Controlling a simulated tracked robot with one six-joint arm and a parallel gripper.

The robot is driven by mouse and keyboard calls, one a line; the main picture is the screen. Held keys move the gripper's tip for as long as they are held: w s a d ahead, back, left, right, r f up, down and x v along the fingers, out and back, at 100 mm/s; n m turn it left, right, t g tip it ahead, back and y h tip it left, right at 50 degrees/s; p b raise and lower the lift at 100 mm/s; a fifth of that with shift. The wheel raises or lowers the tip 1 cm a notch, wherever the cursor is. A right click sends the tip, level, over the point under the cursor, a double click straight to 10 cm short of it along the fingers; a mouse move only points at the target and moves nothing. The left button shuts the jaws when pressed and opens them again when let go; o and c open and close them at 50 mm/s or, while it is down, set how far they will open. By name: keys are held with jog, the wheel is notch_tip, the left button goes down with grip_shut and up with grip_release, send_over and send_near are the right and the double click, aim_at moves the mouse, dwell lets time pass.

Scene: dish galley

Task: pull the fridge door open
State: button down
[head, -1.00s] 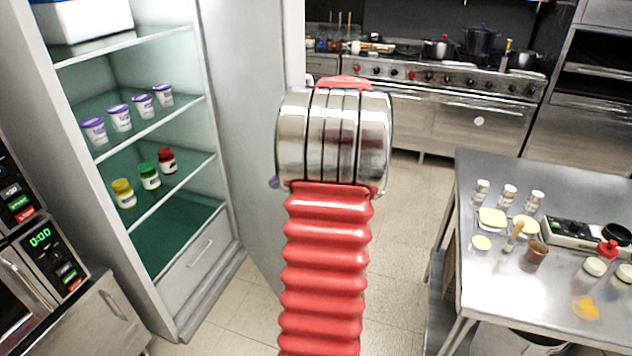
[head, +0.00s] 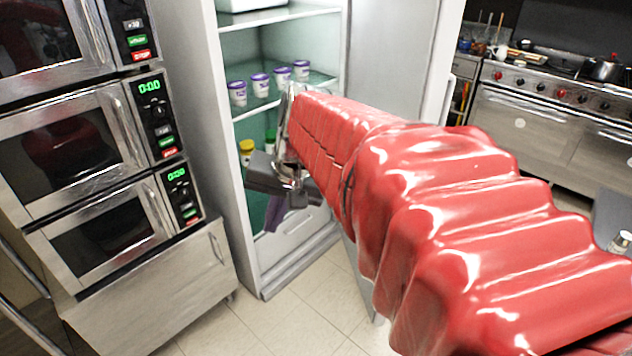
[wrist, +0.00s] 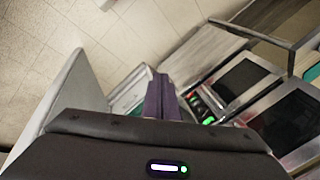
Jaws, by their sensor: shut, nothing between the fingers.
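The fridge door (head: 392,60) stands wide open, swung to the right of the fridge (head: 288,22). My red arm hides its lower part. In the wrist view the door (wrist: 78,88) rises as a pale panel to the left of my fingers. My gripper (head: 276,218) is in front of the fridge opening, left of the door and apart from it. Its purple fingers (wrist: 163,97) are shut and empty. The fridge shelves are visible behind it. An upright handle (head: 447,97) shows at the door's right edge.
Stacked ovens (head: 95,150) stand left of the fridge. White tubs with purple lids (head: 260,85) and a yellow-lidded jar (head: 246,150) sit on the shelves. A stove (head: 560,110) is at the back right. Tiled floor (head: 275,325) is clear in front.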

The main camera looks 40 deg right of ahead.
jog(key=s+a+f+n+t, duration=0.1)
jog(key=s+a+n, duration=0.3)
jog(key=a, duration=0.2)
jog(key=s+a+f+n+h, duration=0.1)
jog(key=s+a+n, duration=0.2)
jog(key=a, duration=0.3)
jog(key=shift+s+n+t, duration=0.4)
jog(key=shift+n, duration=0.5)
jog(key=shift+s, duration=0.15)
